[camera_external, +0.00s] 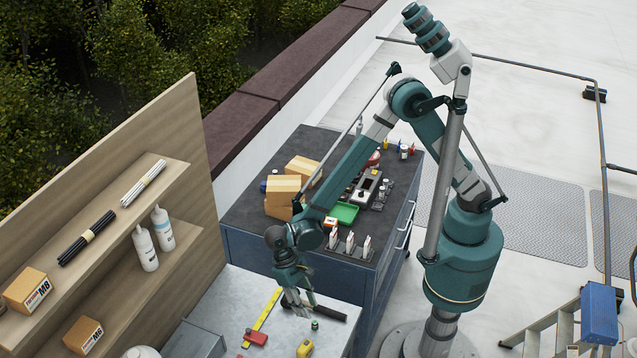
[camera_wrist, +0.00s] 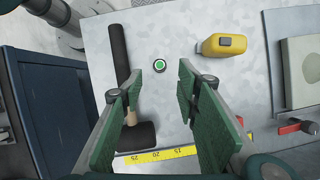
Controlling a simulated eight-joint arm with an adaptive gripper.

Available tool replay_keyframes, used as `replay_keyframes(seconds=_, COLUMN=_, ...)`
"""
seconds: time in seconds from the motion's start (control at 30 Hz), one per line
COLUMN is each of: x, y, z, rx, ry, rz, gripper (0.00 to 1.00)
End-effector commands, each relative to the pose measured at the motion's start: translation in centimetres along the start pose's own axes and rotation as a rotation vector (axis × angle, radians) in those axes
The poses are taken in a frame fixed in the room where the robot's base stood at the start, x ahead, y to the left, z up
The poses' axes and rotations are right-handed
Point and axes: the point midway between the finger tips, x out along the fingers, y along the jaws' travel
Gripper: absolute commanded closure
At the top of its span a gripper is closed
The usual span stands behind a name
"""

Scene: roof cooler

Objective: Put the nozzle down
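A small round green-and-black piece, seemingly the nozzle (camera_external: 315,324), stands on the light grey worktop (camera_external: 238,290). In the wrist view this piece (camera_wrist: 160,66) shows end-on as a green ring with a pale centre, in line with the gap between my fingertips. It looks apart from both fingers. My gripper (camera_external: 297,306) points down, low above the worktop. In the wrist view my gripper (camera_wrist: 160,84) is open, its green-padded fingers well apart with nothing between them. The exact height over the worktop is hard to tell.
A black-handled hammer (camera_wrist: 119,50) lies close left of my fingers in the wrist view. A yellow tape measure (camera_wrist: 226,45) lies to the right, and a yellow measuring strip (camera_wrist: 160,154) crosses nearby. A blue cabinet (camera_external: 270,258) stands behind the worktop, with boxes on top.

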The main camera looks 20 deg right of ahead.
Motion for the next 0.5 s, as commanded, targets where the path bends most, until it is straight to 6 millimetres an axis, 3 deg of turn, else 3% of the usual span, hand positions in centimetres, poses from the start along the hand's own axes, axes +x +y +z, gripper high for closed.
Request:
replay_keyframes(seconds=0.3, x=2.2, y=0.0, z=0.0, rx=0.000, ry=0.000, rz=0.000, gripper=0.68)
replay_keyframes(seconds=0.5, x=2.3, y=0.0, z=0.0, rx=0.000, ry=0.000, rz=0.000, gripper=0.68)
